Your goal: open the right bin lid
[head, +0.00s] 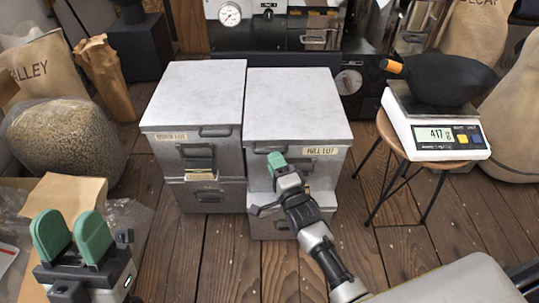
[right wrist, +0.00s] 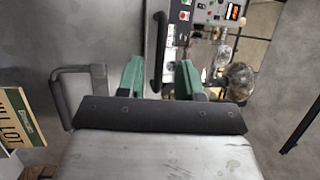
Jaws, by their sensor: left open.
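The right bin (head: 314,172) is a grey metal box with a "HILL LOT" label. Its flat lid (head: 297,105) lies shut on top, with a loop handle (head: 270,147) at the front left. My right gripper (head: 278,161) is at the bin's front, its green tip just below that handle. In the right wrist view its two green fingers (right wrist: 160,78) stand apart, and a grey loop handle (right wrist: 76,95) is left of them, outside the gap. I cannot tell whether they touch the bin. My left gripper (head: 72,237) is open and empty at the lower left.
The left bin (head: 218,190), also lidded, stands close beside the right one. A stool (head: 386,130) at the right holds a scale (head: 436,135) and a black pan (head: 445,78). Bean sacks (head: 62,135) stand at the left. Dark machinery is behind the bins. Wooden floor in front is partly clear.

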